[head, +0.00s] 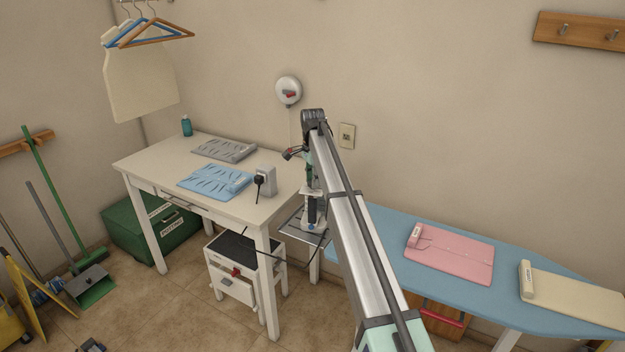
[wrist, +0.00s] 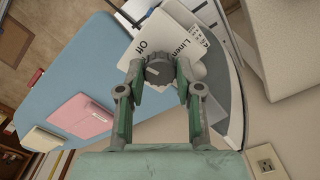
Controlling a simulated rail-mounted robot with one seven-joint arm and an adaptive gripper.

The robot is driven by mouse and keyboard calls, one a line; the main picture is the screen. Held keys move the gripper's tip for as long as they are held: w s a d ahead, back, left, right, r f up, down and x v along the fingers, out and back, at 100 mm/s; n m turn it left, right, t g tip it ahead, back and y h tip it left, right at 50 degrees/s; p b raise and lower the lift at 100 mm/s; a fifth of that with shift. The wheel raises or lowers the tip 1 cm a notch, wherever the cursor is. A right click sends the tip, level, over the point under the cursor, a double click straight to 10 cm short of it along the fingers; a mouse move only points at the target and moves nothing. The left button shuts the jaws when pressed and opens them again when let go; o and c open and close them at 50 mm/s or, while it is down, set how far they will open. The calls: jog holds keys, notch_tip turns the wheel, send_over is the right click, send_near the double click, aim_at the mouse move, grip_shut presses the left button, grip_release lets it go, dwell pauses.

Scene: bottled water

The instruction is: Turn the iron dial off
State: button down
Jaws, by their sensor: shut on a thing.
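The iron's dark round dial (wrist: 157,68) is in the upper middle of the wrist view. It sits on a pale panel (wrist: 165,35) printed with "Off" and "Linen". My gripper (wrist: 159,78) is shut on the dial, one finger on each side. A light mark shows on the dial's face, but I cannot tell exactly which label it points to. In the head view my gripper (head: 311,192) is low beside the white table, above the grey rest plate (head: 292,233). My arm hides much of the iron there.
The white table (head: 215,212) holds folded blue cloth (head: 215,181), grey cloth (head: 224,150) and a grey box with a black plug (head: 266,180). The blue ironing board (head: 385,220) bears pink cloth (head: 455,258) and cream cloth (head: 580,300). A dark cord hangs by the table.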

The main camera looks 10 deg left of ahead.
dwell(0.4)
jog(key=c, duration=0.8)
grip_release()
jog(key=shift+o, duration=0.2)
